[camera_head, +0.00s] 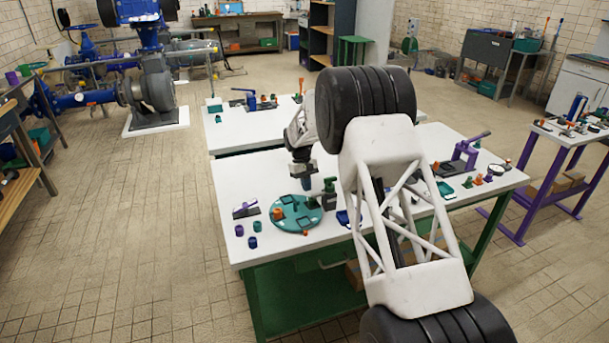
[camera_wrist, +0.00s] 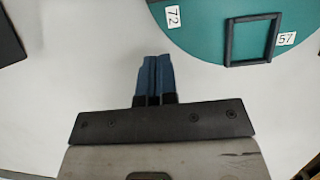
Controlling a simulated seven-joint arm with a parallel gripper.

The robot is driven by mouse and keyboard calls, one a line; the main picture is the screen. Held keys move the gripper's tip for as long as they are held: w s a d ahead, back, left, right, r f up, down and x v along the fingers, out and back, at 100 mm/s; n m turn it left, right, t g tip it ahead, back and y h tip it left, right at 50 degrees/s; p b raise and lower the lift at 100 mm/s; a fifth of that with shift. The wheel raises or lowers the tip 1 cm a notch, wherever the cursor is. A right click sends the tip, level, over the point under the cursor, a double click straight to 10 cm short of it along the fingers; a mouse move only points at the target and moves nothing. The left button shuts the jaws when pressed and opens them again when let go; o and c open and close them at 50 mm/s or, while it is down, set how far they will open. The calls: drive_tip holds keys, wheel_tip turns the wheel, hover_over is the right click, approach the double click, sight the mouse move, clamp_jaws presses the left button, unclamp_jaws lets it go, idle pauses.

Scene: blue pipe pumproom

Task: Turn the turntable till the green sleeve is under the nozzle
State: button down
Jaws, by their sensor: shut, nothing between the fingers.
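The teal turntable (camera_head: 296,214) lies flat on the white table. It carries an orange sleeve (camera_head: 278,213) at its left edge and dark square frames. A small green piece (camera_head: 312,203) at its right edge may be the green sleeve; it is too small to be sure. A dark green stand (camera_head: 329,194) rises just right of the disc and may hold the nozzle. My gripper (camera_head: 306,184) points down above the disc's far side, shut and empty. In the wrist view its blue fingers (camera_wrist: 154,78) are together, beside the turntable (camera_wrist: 205,30), which shows labels 72 and 57 and an empty frame (camera_wrist: 252,40).
Loose purple, blue and teal cups (camera_head: 253,242) stand at the table's front left, near a dark holder (camera_head: 246,208). A purple lever press (camera_head: 463,152) and small parts stand at the right. My arm hides the table's middle. A second white table (camera_head: 228,136) stands behind.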

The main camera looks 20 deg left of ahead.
drive_tip(key=shift+s+d+r, duration=0.15)
drive_tip(key=shift+s+d, duration=0.5)
drive_tip(key=shift+d, duration=0.2)
drive_tip(key=shift+s+d, duration=0.55)
drive_tip(key=shift+d, duration=0.15)
drive_tip(key=shift+d, duration=0.1)
drive_tip(key=shift+s+d+m, duration=0.45)
drive_tip(key=shift+d+m, duration=0.35)
drive_tip(key=shift+w, duration=0.1)
